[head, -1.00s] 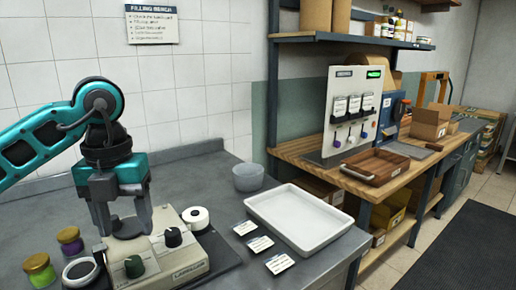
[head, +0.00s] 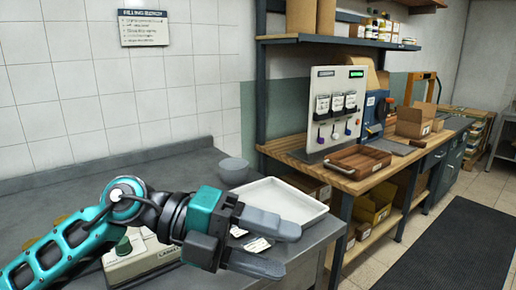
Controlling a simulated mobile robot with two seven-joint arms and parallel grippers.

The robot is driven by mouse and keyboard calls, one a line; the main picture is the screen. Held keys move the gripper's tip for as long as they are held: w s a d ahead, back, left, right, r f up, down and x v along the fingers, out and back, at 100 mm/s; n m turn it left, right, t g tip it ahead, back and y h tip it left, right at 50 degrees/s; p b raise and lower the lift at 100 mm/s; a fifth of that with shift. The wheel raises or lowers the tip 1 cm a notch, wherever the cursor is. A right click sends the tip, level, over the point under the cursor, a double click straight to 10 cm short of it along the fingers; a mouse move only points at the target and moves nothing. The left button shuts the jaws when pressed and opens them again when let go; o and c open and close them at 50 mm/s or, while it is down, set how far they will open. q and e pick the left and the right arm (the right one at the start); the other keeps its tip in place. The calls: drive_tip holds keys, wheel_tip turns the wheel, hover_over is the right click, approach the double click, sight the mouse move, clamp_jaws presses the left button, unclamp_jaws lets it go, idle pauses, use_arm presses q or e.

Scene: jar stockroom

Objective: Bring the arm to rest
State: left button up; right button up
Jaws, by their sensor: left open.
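My left arm reaches in from the lower left, low over the grey bench. My left gripper (head: 272,246) is open and empty, its two fingers pointing right, in front of the white tray (head: 309,210). It covers part of the label cards (head: 257,245) and the near side of the tray. My right gripper does not show.
A grey bowl (head: 233,170) stands behind the tray. To the right are a wooden bench with a brown wooden tray (head: 358,161), a panel (head: 335,110) and cardboard boxes. The floor mat (head: 455,250) is clear.

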use_arm(q)
drive_tip(key=w+a+r+n+t+h, duration=0.2)
drive_tip(key=w+r+n+t+h, duration=0.2)
drive_tip(key=r+n+t+h, duration=0.55)
drive_tip(key=w+a+f+n+t+y, duration=0.3)
drive_tip(key=a+f+n+t+y, duration=0.35)
drive_tip(key=n+y, duration=0.4)
drive_tip(key=w+a+f+n+t+y, duration=0.2)
drive_tip(key=a+f+n+t+y, duration=0.45)
drive_tip(key=n+y, duration=0.35)
drive_tip(key=s+a+f+n+g+y, duration=0.2)
drive_tip(key=s+a+f+n+g, duration=0.15)
drive_tip(key=f, duration=0.35)
drive_tip(key=s+a+f+n+g+y, duration=0.2)
drive_tip(key=f+g, duration=0.2)
drive_tip(key=f, duration=0.4)
drive_tip(key=s+a+f+g, duration=0.1)
drive_tip(key=s+f+g, duration=0.4)
drive_tip(key=s, duration=0.4)
drive_tip(key=s+a+f+g, duration=0.1)
drive_tip(key=s+f+g, duration=0.4)
drive_tip(key=s, duration=0.4)
drive_tip(key=w+d+f+t+h, duration=0.2)
drive_tip(key=w+d+f+t, duration=0.1)
drive_tip(key=w+f+t, duration=0.5)
drive_tip(key=shift+d+f, duration=0.15)
drive_tip(key=shift+f, duration=0.7)
